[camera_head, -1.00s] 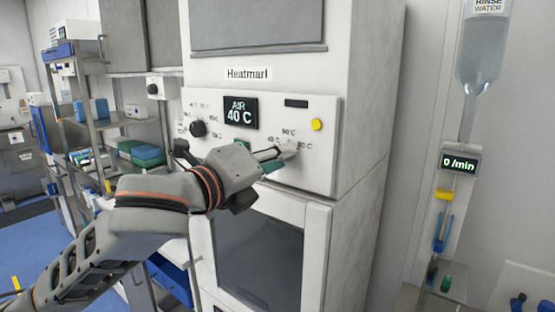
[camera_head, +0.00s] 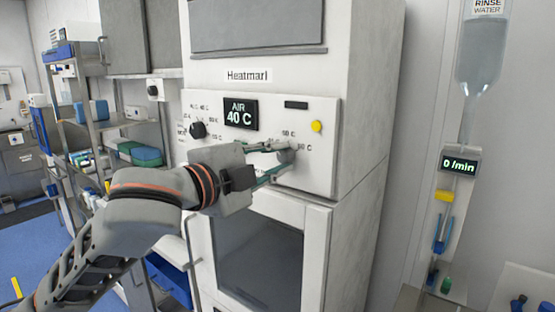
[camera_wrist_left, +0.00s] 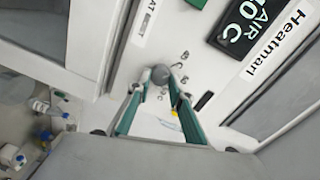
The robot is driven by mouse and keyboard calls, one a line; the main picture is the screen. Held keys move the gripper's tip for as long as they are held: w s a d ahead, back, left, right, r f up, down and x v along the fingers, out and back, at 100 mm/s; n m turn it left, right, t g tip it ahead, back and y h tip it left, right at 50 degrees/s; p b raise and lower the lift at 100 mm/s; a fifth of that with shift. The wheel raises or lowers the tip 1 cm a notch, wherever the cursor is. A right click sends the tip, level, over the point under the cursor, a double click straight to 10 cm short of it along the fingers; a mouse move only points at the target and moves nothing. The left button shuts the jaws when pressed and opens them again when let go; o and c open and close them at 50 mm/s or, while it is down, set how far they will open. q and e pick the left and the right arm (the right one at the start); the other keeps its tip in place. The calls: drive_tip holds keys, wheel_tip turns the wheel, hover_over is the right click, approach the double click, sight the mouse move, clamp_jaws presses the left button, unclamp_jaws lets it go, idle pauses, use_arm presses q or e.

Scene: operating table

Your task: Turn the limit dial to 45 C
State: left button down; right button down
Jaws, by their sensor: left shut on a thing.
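The limit dial (camera_head: 285,156) is a grey knob on the right of the white panel of the Heatmarl cabinet (camera_head: 262,172). It also shows as a round grey knob in the left wrist view (camera_wrist_left: 160,75). Small temperature marks stand around it; the pointer's exact setting cannot be read. My left gripper (camera_head: 287,158) has its green-lined fingers on either side of the dial and is shut on it. The wrist view shows both fingertips (camera_wrist_left: 161,77) at the knob's sides. The display (camera_head: 240,113) reads AIR 40 C. My right gripper is not in view.
A black knob (camera_head: 198,129) sits left of the display, and a yellow button (camera_head: 316,125) sits up and right of the dial. A cabinet door with a dark window (camera_head: 258,262) is below. A rinse water bottle (camera_head: 483,50) hangs at the right.

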use_arm(q)
drive_tip(key=shift+n, duration=1.1)
drive_tip(key=c, duration=1.8)
unclamp_jaws()
drive_tip(key=shift+v, duration=3.75)
drive_tip(key=shift+w, duration=0.1)
